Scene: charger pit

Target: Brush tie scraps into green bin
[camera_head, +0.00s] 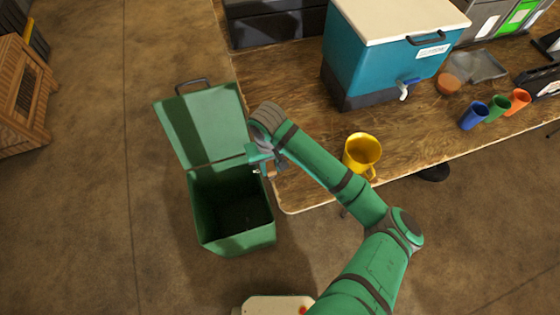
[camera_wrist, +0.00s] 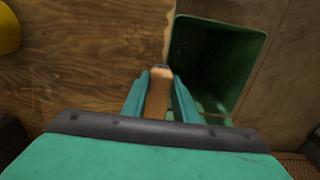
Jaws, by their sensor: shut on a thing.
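The green bin (camera_head: 236,243) stands on the floor at the table's left end with its lid (camera_head: 205,125) swung open. Its inside is dark in the head view. In the wrist view the bin (camera_wrist: 262,65) is at the right, beside the table edge; pale green patches show low in it, and I cannot tell what they are. My gripper (camera_head: 264,168) is at the table's left edge, by the bin's opening. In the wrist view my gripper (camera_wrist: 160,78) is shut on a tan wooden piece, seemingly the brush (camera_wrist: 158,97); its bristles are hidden. I make out no tie scraps on the table.
A yellow mug (camera_head: 362,152) stands near the table's front edge, right of my gripper. A teal cooler (camera_head: 370,65) stands behind it. Blue, green and orange cups (camera_head: 497,108) are farther right. The wooden table (camera_head: 290,75) is bare at its left end. A wooden crate (camera_head: 22,95) is far left.

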